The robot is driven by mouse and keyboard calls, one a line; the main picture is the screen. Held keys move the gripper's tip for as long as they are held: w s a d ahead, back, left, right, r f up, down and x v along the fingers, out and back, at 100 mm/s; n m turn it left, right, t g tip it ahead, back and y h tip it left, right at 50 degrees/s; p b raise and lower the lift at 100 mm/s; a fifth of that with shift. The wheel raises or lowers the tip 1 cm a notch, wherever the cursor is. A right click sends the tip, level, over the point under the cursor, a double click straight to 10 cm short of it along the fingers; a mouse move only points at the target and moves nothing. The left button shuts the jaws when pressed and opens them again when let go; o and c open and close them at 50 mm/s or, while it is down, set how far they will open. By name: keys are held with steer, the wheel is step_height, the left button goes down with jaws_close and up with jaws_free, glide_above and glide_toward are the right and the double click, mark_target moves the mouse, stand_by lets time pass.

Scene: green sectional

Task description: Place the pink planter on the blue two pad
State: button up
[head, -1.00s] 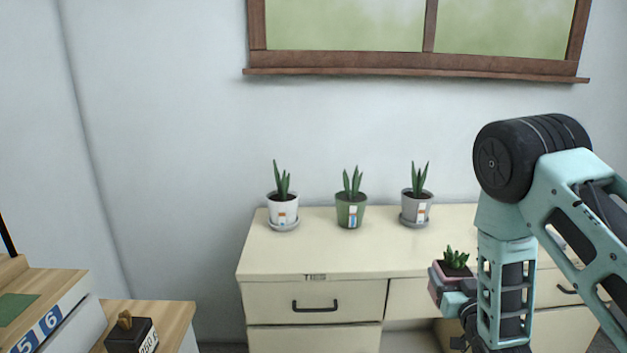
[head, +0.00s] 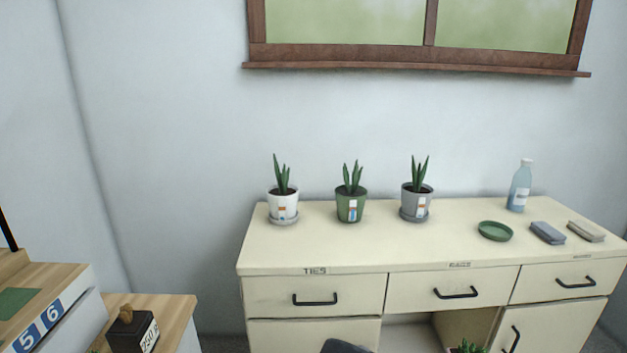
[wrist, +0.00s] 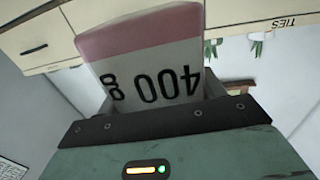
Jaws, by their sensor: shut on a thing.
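In the head view only the tip of a green succulent (head: 467,347) shows at the bottom edge, matching the planter's plant. I cannot make out a blue two pad in either view.
A cream drawer dresser (head: 330,252) stands against the wall, bearing several potted plants, a bottle (head: 519,187), a green dish (head: 495,231) and two small blocks. At lower left are a wooden-topped unit (head: 60,275) numbered 5 and 6, a green pad (head: 15,304) and a black weight (head: 132,338).

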steer(key=shift+s+r+n+y, duration=0.45)
steer(key=shift+r+n+y, duration=0.05)
steer(key=shift+r+y, duration=0.35)
steer(key=shift+f, duration=0.1)
